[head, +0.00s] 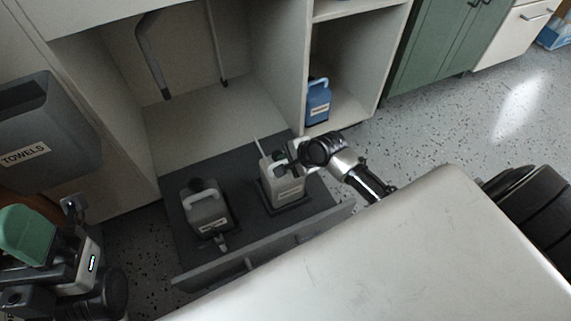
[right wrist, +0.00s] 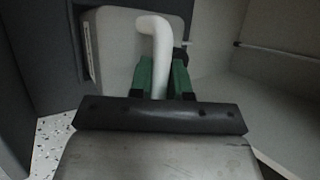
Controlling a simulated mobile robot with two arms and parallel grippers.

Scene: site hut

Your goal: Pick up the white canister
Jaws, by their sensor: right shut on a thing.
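The white canister (head: 287,190) stands upright on a dark tray on the dark floor of the low cabinet's pull-out, with a label on its front and a thin pale spout on top. My right gripper (head: 284,161) is at its top and shut on it. In the right wrist view my right gripper's green fingers (right wrist: 163,76) are on either side of a white bent tube (right wrist: 154,40), in front of the canister's pale body (right wrist: 115,35). The exact grip point is partly hidden. My left gripper (head: 28,236) is at the left edge; its opening does not show clearly.
A grey labelled canister (head: 208,212) with a dark cap stands left of the white one. The pull-out's front panel (head: 265,252) is close in front. A blue jug (head: 318,101) stands on the right shelf. A grey towels bin (head: 40,122) hangs at left.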

